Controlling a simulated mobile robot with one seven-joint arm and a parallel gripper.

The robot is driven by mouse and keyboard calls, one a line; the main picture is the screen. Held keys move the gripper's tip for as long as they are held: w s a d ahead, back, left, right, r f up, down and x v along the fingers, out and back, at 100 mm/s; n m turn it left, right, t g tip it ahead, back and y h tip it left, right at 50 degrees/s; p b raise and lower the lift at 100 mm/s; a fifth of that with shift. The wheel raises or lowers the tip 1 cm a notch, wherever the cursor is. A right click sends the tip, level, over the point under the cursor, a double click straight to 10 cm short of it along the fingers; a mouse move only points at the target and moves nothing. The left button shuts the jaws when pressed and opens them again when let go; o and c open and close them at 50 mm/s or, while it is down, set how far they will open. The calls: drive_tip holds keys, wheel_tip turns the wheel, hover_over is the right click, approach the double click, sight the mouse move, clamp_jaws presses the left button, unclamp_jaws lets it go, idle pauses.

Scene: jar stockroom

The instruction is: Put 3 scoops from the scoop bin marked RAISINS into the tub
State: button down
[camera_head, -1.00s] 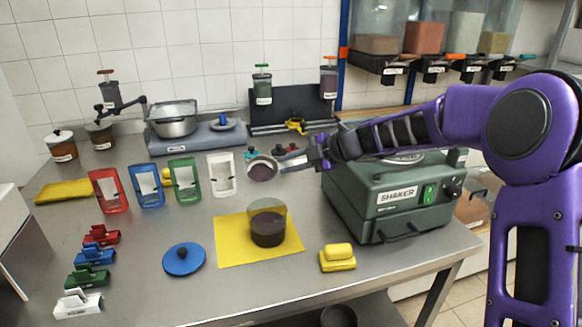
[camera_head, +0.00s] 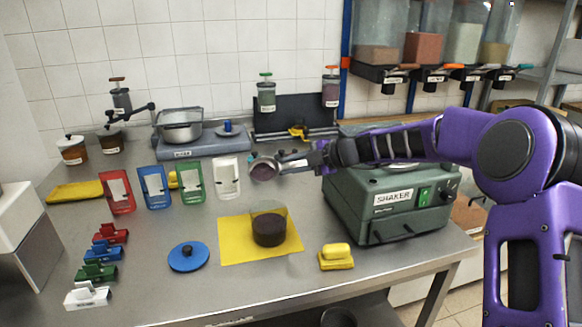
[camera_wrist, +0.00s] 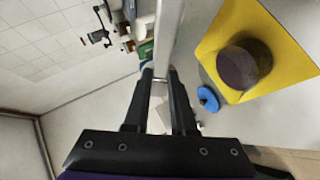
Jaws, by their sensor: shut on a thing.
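The tub (camera_head: 268,230) is a clear round container with dark contents in its lower part, standing on a yellow mat (camera_head: 232,250). It also shows from above in the wrist view (camera_wrist: 243,62). My gripper (camera_head: 312,158) is shut on the handle of a scoop (camera_head: 265,170). The scoop is held above the table, behind the tub in the head view, with dark purplish matter showing in its bowl. In the wrist view the pale handle runs between the fingers of my gripper (camera_wrist: 160,82). The RAISINS label cannot be read on any bin.
A green shaker (camera_head: 390,205) stands to the right, under my arm. Wall bins (camera_head: 425,48) hang behind it. A blue lid (camera_head: 188,257) and a yellow block (camera_head: 336,257) lie near the mat. Coloured frames (camera_head: 154,187) stand left of the scoop; a scale (camera_head: 190,140) is behind.

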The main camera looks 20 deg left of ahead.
drive_tip(key=shift+f, duration=0.1)
idle(0.4)
drive_tip(key=shift+w+d+r+y, duration=0.1)
drive_tip(key=shift+r+y, duration=0.15)
drive_tip(key=shift+y, duration=0.05)
drive_tip(key=shift+r+n+t+y, duration=0.2)
drive_tip(key=shift+n+t+y, duration=0.1)
drive_tip(key=shift+n+t, duration=0.15)
drive_tip(key=shift+r+n+y, duration=0.2)
drive_tip(key=shift+n+y, duration=0.05)
drive_tip(key=shift+y, duration=0.05)
drive_tip(key=shift+f, duration=0.1)
idle(0.3)
